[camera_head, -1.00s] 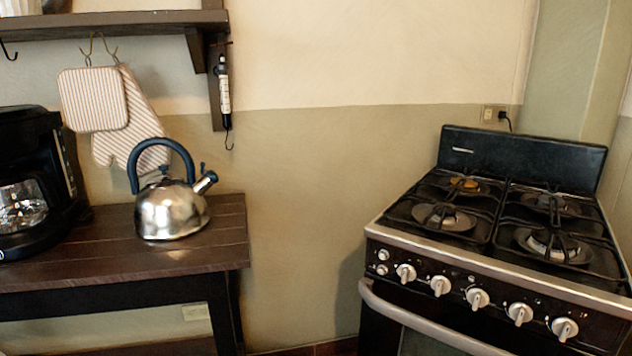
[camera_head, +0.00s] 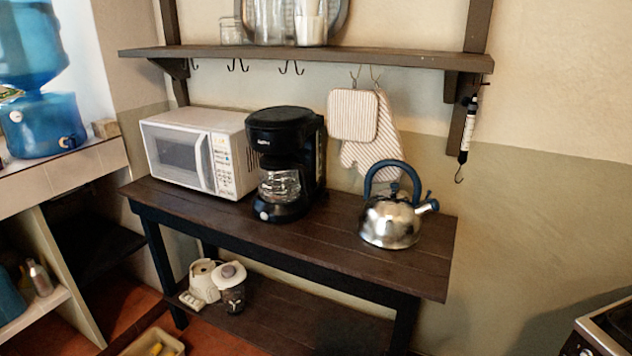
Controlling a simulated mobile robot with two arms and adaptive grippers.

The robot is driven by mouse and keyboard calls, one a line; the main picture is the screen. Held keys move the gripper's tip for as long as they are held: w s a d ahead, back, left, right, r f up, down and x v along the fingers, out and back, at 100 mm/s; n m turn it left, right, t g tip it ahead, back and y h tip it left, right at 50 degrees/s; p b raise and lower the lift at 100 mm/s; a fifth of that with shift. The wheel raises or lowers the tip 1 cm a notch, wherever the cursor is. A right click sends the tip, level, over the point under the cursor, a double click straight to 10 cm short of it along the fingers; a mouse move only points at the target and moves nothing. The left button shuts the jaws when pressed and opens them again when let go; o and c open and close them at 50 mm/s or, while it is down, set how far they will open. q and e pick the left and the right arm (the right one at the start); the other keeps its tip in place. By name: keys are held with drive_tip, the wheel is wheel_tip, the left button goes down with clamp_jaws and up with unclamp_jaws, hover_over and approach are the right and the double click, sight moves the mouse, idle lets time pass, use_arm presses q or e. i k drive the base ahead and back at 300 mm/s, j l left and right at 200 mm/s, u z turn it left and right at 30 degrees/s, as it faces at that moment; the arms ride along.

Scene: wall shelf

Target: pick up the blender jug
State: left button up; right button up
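What looks like the blender jug (camera_head: 232,298) stands on the lower shelf of the dark wooden table, left of its middle. It has a pale lid with a grey knob and a dark, see-through-looking body. A cream appliance, probably the blender base (camera_head: 203,282), stands close beside it on the left. They are small in the view, so I cannot tell whether they touch. Neither of my grippers is in view.
The dark wooden table (camera_head: 335,243) holds a microwave (camera_head: 180,155), coffee maker (camera_head: 283,150) and kettle (camera_head: 390,220). Its top overhangs the lower shelf (camera_head: 285,325), whose right part is clear. A beige bin (camera_head: 150,342) is on the floor in front. A stove (camera_head: 607,330) is at lower right.

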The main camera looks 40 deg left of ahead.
sight(233, 298)
drive_tip(key=u, duration=1.9)
